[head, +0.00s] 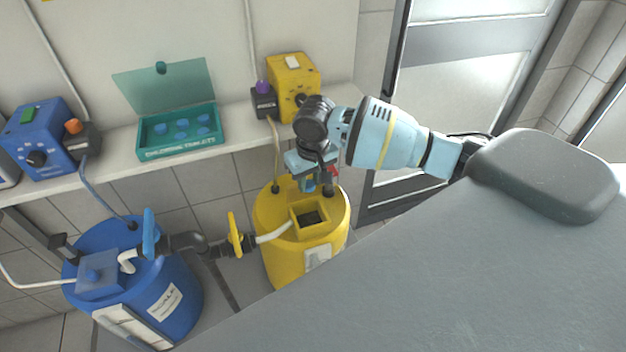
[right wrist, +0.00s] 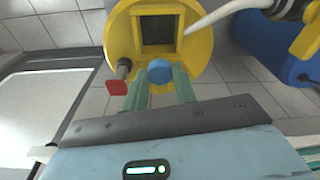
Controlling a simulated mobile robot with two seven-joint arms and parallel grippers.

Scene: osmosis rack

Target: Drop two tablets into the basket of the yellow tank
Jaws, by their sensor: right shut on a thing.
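The yellow tank (head: 273,254) stands on the floor, with a square open basket (head: 311,220) on its lid. The dark basket opening also shows in the right wrist view (right wrist: 158,32). My right gripper (head: 308,186) is above the back of the tank lid. In the right wrist view its green fingers (right wrist: 159,84) are shut on a blue tablet (right wrist: 159,71), just short of the basket opening. Several blue tablets (head: 182,136) lie in the teal chlorine tablets box (head: 180,153) on the shelf, its lid (head: 165,85) raised. My left gripper is not in view.
A red-capped fitting (right wrist: 117,87) stands beside the basket near my right gripper. A white hose (head: 275,234) and yellow valve handle (head: 235,236) lie left of the basket. The blue tank (head: 180,280) stands left. Yellow (head: 292,80) and blue (head: 40,138) pumps sit on the shelf.

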